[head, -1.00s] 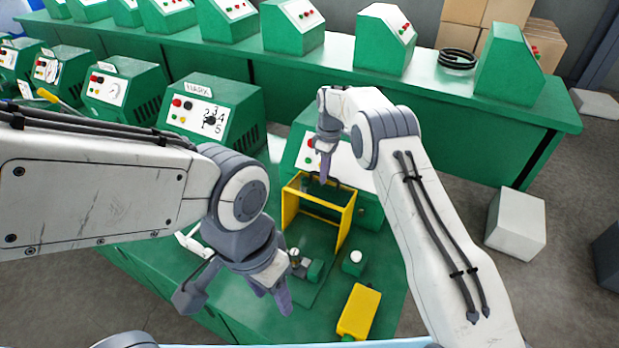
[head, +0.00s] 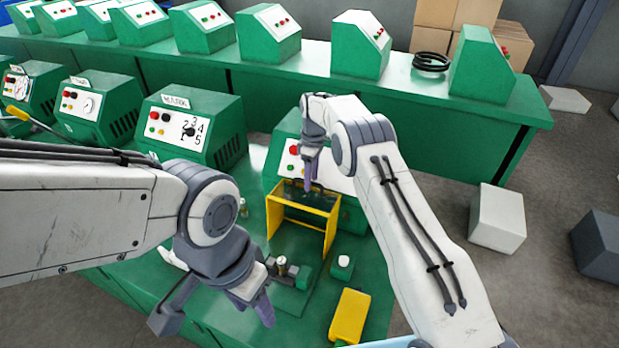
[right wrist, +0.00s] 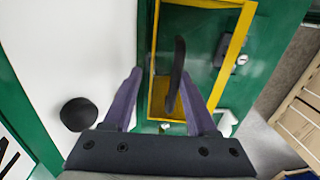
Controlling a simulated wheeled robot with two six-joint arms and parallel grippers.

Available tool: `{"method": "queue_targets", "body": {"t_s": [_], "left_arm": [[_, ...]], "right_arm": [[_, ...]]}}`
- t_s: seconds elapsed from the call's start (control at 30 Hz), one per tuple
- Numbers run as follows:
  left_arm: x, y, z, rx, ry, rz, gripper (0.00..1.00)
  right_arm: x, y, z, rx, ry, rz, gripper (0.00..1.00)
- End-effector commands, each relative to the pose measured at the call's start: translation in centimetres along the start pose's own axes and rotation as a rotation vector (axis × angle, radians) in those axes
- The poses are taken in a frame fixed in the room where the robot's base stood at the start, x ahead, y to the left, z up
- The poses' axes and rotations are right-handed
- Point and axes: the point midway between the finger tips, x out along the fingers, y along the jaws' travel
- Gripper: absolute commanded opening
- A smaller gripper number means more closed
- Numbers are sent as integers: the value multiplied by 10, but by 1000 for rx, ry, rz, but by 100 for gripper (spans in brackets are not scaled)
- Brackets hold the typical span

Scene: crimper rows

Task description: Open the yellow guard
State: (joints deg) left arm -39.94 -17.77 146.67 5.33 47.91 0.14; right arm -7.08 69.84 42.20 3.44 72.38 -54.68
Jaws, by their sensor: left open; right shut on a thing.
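The yellow guard (head: 331,237) is a yellow frame with a see-through panel on the front of a green crimper (head: 352,215) on the near bench. It also shows in the right wrist view (right wrist: 241,35), with a black curved handle (right wrist: 177,75) on it. My right gripper (head: 309,182) reaches down to the guard's top edge. Its purple fingers (right wrist: 165,100) stand either side of the handle and are shut on it; the exact contact is hard to see. My left gripper (head: 252,303) is open and empty above the bench, left of the small fixture (head: 290,272) below the guard.
A yellow box (head: 349,316) and a small green block with a white button (head: 342,264) are on the bench front. More green crimpers (head: 190,125) stand to the left. A rear bench (head: 470,105) holds others and a black coil (head: 431,62). A pale block (head: 497,218) is on the floor.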

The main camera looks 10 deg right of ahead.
Motion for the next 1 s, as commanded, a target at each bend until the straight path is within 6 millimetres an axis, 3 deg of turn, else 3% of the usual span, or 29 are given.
{"method": "queue_targets", "body": {"t_s": [0.57,0.8,1.0], "left_arm": [[4,0,0,0,0,0,50],[18,-1,1,0,0,0,50],[12,-1,1,0,0,0,50]], "right_arm": [[-11,2,-3,0,10,12,45],[-55,2,-2,1,10,13,45],[-91,0,-1,1,4,5,45]]}}
